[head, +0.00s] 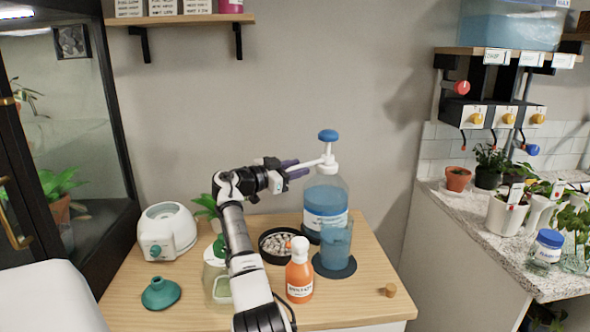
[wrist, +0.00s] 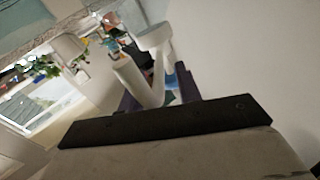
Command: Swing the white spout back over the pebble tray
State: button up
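The white spout (head: 308,164) sticks out to the left from the pump head, under a blue knob (head: 328,136), on a large clear bottle of blue liquid (head: 326,195). The round black pebble tray (head: 262,248) sits on the wooden table, lower and left of the bottle. My gripper (head: 294,170) is at the outer end of the spout, its purple fingers apart on either side of it. In the wrist view the white spout (wrist: 138,84) lies between the fingers (wrist: 158,92), with a gap beside it. The spout's tip is partly hidden by the gripper.
A blue tumbler (head: 337,240) on a dark coaster (head: 336,269) stands before the bottle. An orange bottle (head: 299,275), a green-capped jar (head: 215,268), a teal funnel (head: 161,293) and a cork (head: 390,290) stand nearby. A white-and-teal device (head: 167,231) is at left.

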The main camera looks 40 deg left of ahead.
jog(key=shift+s+a+f, duration=0.1)
jog(key=shift+s, duration=0.3)
jog(key=b+v, duration=0.3)
jog(key=v, duration=1)
